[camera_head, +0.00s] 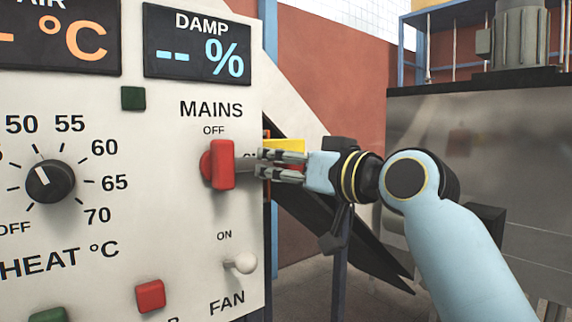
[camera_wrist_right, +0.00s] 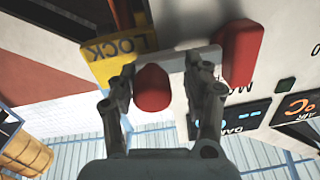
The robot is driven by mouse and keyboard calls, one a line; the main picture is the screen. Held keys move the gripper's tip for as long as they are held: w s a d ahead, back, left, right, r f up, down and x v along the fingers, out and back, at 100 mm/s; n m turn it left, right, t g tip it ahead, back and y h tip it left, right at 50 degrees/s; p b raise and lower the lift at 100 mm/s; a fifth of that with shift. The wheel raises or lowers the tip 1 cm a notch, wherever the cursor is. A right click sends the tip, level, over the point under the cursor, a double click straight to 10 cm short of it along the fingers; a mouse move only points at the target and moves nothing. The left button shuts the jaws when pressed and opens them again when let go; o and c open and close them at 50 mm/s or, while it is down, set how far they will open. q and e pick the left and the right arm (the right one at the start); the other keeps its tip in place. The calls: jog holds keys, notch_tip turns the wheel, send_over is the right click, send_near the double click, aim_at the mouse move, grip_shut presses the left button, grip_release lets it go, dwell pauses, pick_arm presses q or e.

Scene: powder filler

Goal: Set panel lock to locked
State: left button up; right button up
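The yellow plate marked LOCK (camera_wrist_right: 110,62) shows upside down in the right wrist view, and part of it (camera_head: 288,146) shows behind my gripper in the head view. A rounded red knob (camera_wrist_right: 152,89) is beside the plate, between the fingers of my right gripper (camera_wrist_right: 166,80). The fingers stand apart, with a clear gap on the knob's right; contact on its left cannot be told. The lock's setting is not readable. My left gripper is not in view.
The panel (camera_head: 120,205) carries a red MAINS handle (camera_head: 223,164) close left of my right gripper, a FAN toggle (camera_head: 241,263) below and a heat dial (camera_head: 50,181). A metal tank (camera_head: 480,150) stands at the right.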

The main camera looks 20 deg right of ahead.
jog(key=shift+o, duration=0.2)
jog(key=shift+d, duration=0.15)
jog(key=shift+d, duration=0.1)
jog(key=v, duration=1.1)
jog(key=shift+s, duration=0.4)
jog(key=shift+d+f, duration=0.1)
